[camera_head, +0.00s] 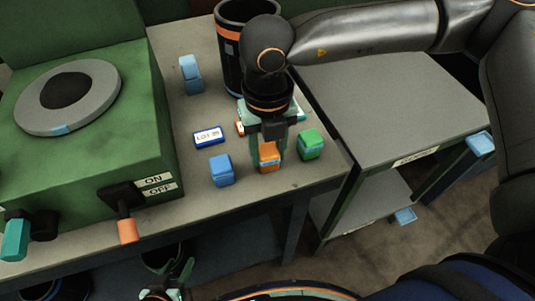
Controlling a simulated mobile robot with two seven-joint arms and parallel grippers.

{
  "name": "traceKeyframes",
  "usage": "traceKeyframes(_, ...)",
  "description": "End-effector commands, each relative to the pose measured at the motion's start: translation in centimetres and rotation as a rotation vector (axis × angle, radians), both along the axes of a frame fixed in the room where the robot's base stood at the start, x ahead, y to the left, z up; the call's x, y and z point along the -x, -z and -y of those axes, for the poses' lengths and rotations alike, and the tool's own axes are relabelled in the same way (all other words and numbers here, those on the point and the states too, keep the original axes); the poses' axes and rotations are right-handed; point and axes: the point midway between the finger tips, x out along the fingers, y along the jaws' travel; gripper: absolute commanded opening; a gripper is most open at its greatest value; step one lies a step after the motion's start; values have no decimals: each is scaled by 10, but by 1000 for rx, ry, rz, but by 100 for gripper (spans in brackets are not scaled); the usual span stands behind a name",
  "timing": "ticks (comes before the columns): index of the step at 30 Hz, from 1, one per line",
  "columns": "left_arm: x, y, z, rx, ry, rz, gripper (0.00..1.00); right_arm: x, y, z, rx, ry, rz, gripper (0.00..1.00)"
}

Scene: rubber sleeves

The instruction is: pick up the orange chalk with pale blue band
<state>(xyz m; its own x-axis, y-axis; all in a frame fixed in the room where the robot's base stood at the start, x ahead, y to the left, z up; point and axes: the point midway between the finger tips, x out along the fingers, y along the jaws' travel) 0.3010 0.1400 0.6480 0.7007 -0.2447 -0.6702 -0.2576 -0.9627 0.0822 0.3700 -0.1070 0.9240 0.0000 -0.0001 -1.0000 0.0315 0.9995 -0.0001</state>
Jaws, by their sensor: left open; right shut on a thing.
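An orange chalk block (268,158) stands near the front edge of the grey worktable, at my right gripper (267,142). This gripper reaches down from above and is shut on the orange block. I cannot make out a pale blue band on it, as the gripper covers its upper part. My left gripper (168,272) is low at the bottom of the view, below the table's front edge, open and empty.
Blue blocks (221,170) (190,74) and a green block (311,143) stand nearby. A label card (207,136) lies left of my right gripper. A dark bin (232,45) stands behind. A green machine (90,150) with levers fills the left. A grey cart (400,105) stands right.

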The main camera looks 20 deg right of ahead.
Motion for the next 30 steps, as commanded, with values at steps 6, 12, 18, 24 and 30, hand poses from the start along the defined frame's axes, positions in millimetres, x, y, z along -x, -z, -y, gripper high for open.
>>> traceKeyframes(6, 0, 0, 0, 0, 0, -1, 50, 0, -1, 0, -1, 0, 1, 0)
traceKeyframes(12, 0, -1, 0, 0, 0, 0, 50, -1, -12, -1, -2, 1, 4, 0)
traceKeyframes(18, 0, -1, 0, 0, 0, 1, 50, 7, -43, -7, -3, -6, 5, 0)
traceKeyframes(24, 1, 0, 0, 1, -1, 1, 50, 38, -89, -31, -1, -8, 7, 0)
traceKeyframes(30, 1, 5, 1, 2, 2, -4, 50, 78, -110, -60, 1, -9, 5, 0)
